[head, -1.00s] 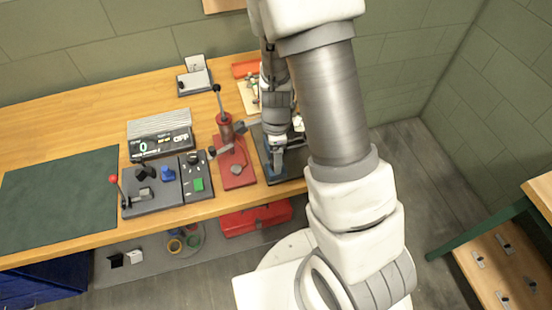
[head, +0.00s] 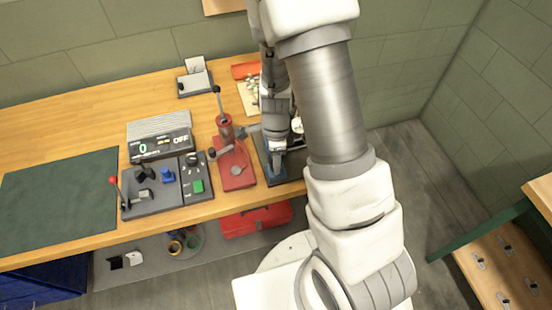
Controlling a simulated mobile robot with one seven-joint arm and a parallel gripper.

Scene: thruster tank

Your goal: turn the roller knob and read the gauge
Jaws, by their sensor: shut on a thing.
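My gripper (head: 277,168) points down over a dark base plate (head: 265,172) at the right end of the wooden bench. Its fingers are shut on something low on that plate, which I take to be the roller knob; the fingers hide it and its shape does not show. A small pale round part (head: 297,125), perhaps the gauge, shows just behind my gripper, partly covered by my arm. No reading can be made out on it from here.
A red press (head: 235,172) with an upright lever stands close left of my gripper. Left of it are a grey control panel (head: 150,200), a display box (head: 160,146) and a dark green mat (head: 60,200). A red toolbox (head: 255,220) lies below the bench.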

